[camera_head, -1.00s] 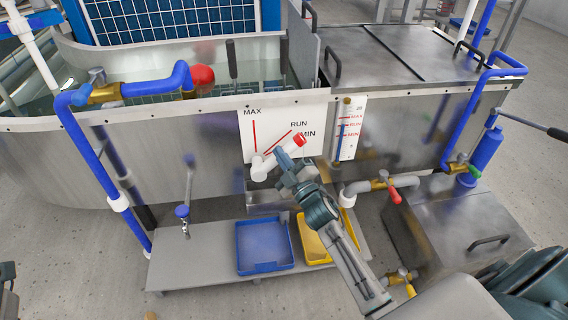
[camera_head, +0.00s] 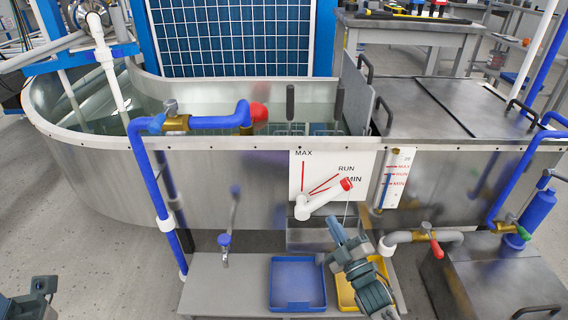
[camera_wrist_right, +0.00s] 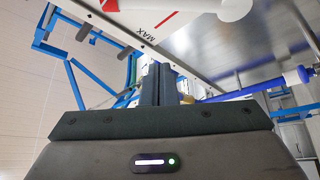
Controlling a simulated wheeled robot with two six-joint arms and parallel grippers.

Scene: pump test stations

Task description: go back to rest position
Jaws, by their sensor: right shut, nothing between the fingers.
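My right gripper (camera_head: 336,230) is shut and empty, below the white lever (camera_head: 322,199) on the tank's front, with a small gap between them in the head view. The lever slants up to the right, its red end beside the MIN label on the white dial plate (camera_head: 361,165).
Below the tank (camera_head: 90,165) a grey bench (camera_head: 232,295) carries a blue tray (camera_head: 298,284) and a yellow tray (camera_head: 345,292). A red-handled valve (camera_head: 436,247) and a metal box (camera_head: 490,280) stand to the right. Open floor lies at the left.

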